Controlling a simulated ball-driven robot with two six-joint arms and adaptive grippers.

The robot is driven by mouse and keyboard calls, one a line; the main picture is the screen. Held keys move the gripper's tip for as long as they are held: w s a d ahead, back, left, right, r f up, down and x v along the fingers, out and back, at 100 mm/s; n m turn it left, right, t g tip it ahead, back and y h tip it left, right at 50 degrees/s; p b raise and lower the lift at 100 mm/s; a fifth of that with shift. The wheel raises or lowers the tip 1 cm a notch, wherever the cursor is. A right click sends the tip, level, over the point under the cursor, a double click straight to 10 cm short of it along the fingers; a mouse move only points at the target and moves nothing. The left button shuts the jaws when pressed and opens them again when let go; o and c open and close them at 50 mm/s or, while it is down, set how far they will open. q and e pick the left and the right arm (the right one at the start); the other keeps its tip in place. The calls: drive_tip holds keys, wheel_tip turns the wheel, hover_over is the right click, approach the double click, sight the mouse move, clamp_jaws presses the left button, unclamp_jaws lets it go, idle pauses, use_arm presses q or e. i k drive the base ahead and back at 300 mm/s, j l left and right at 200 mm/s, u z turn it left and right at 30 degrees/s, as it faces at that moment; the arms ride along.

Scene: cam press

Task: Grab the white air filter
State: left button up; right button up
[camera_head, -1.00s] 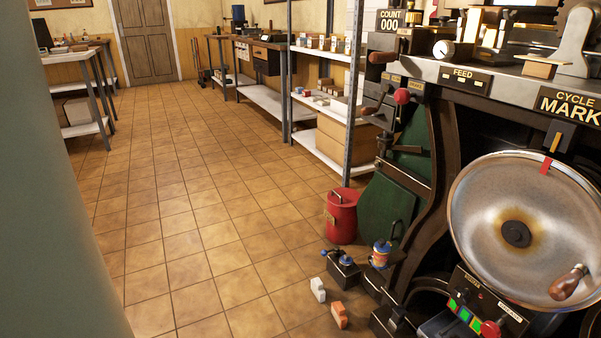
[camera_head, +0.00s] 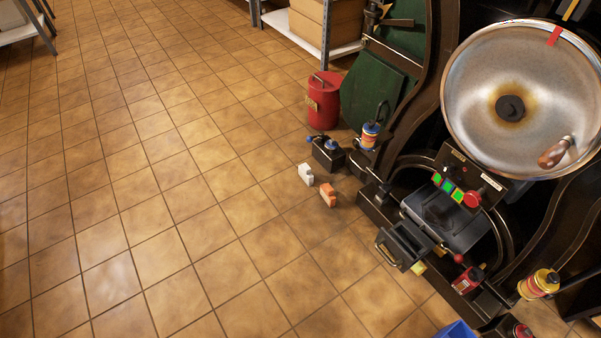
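A small white piece (camera_head: 306,174) stands on the tiled floor near the middle of the head view. It is the only small white thing I see on the floor and fits the white air filter, but it is too small to make out its details. A similar orange piece (camera_head: 328,194) stands just to its right and nearer to me. Neither of my grippers is in view, and nothing touches the white piece.
A black box with blue caps (camera_head: 327,154) stands just behind the white piece. A red can (camera_head: 323,100) is farther back. The large dark press (camera_head: 420,110) with its round metal wheel (camera_head: 500,130) fills the right. The tiled floor (camera_head: 150,220) is clear at left and front.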

sight(304, 170)
drive_tip(key=i+j+z, duration=0.15)
drive_tip(key=i+j, duration=0.2)
drive_tip(key=i+j+z, duration=0.1)
drive_tip(key=i+j, duration=0.25)
drive_tip(key=i+j+z, duration=0.15)
drive_tip(key=i+j, duration=0.2)
drive_tip(key=i+j+z, duration=0.15)
drive_tip(key=i+j, duration=0.15)
drive_tip(key=j, duration=0.2)
drive_tip(key=i+j+z, duration=0.15)
drive_tip(key=i+j, duration=0.15)
drive_tip(key=j, duration=0.15)
